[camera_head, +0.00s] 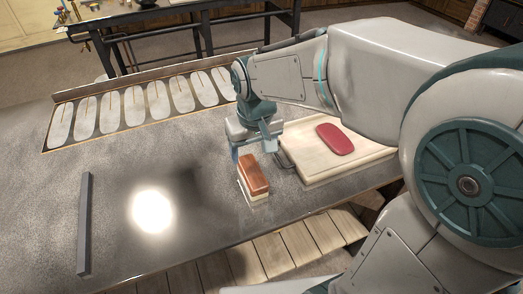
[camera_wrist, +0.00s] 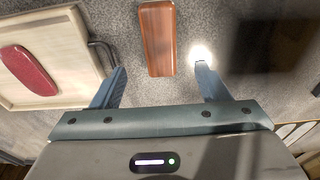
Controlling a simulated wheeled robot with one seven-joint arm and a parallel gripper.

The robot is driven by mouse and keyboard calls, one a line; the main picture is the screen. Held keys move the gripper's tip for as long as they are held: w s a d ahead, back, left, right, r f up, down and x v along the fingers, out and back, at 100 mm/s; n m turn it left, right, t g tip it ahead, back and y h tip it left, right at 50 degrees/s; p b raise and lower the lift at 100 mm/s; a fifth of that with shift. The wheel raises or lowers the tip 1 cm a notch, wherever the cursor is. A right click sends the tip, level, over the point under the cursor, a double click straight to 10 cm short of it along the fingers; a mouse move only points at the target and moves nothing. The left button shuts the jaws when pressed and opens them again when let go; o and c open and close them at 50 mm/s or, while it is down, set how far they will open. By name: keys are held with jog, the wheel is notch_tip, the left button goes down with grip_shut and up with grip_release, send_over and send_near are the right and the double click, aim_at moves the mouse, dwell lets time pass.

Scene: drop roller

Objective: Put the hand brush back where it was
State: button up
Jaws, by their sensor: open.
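The hand brush (camera_head: 254,173), a brown wooden block with a pale lower part, stands on the grey tabletop (camera_head: 180,220) near its front edge. In the wrist view the brush (camera_wrist: 157,38) shows as a long brown top, with its near end roughly midway between my fingertips. My gripper (camera_head: 255,150) is open and empty, close above and behind the brush. In the wrist view my gripper (camera_wrist: 159,78) has one finger to each side of the brush, with a gap on both sides. I see no contact with it.
A cream tray (camera_head: 295,165) with a metal handle holds a red rounded block (camera_head: 335,139), just right of the brush. A dark grey bar (camera_head: 84,225) lies far left. A panel with several pale ovals (camera_head: 140,103) runs along the back. The table's middle is clear.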

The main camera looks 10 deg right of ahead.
jog(key=s+d+r+m+t, duration=0.1)
jog(key=s+d+m, duration=0.2)
jog(key=s+d, duration=0.8)
jog(key=shift+d, duration=0.25)
jog(key=shift+s, duration=0.1)
